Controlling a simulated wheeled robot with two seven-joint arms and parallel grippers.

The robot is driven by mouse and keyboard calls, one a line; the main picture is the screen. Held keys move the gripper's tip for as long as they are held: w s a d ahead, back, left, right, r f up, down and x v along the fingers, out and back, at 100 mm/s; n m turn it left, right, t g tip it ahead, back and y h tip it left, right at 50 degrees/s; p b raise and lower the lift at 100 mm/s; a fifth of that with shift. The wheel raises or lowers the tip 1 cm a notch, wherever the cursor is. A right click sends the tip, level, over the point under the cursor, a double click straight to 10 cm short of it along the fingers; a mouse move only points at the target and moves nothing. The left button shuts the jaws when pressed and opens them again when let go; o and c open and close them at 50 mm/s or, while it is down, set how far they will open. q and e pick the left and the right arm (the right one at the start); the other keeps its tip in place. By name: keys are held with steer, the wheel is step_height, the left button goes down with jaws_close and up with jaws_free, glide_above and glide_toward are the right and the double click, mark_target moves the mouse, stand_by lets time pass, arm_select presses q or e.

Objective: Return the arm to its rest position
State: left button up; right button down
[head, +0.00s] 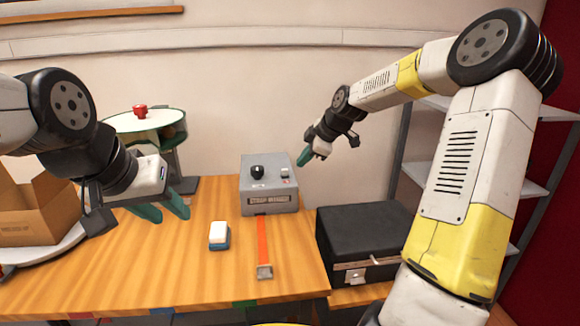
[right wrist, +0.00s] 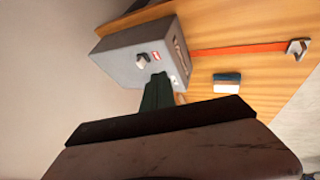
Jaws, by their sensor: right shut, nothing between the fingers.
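My right arm reaches in from the right, and its gripper (head: 304,158) hangs in the air just right of and above the grey laser marker (head: 270,197). The fingers are shut and empty. In the right wrist view the shut green fingers (right wrist: 157,90) overlap the edge of the grey laser marker (right wrist: 120,58); I see no clear contact. My left gripper (head: 164,212) is above the table's left part, its two green fingers spread apart with nothing between them.
An orange strap with a metal end (head: 264,270) runs from the marker. A white-and-blue block (head: 219,236) lies left of it. A black case (head: 365,238) stands right, before grey shelves (head: 500,174). A cardboard box (head: 35,225) and round stand with red cup (head: 140,111) are left.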

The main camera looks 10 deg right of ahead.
steer(key=shift+s+d+r, duration=0.15)
steer(key=shift+s+r, duration=0.05)
steer(key=shift+r, duration=0.05)
steer(key=s+r+m, duration=0.2)
steer(key=s+m, duration=0.3)
steer(key=s, duration=0.6)
steer(key=s+a+r+m+h, duration=0.1)
steer(key=s+r+m, duration=0.2)
steer(key=s, duration=0.8)
steer(key=s+r+m+h, duration=0.1)
steer(key=s+r+m, duration=0.1)
steer(key=s+m, duration=0.6)
steer(key=s, duration=0.4)
steer(key=shift+a+r, duration=0.4)
steer(key=shift+s, duration=0.1)
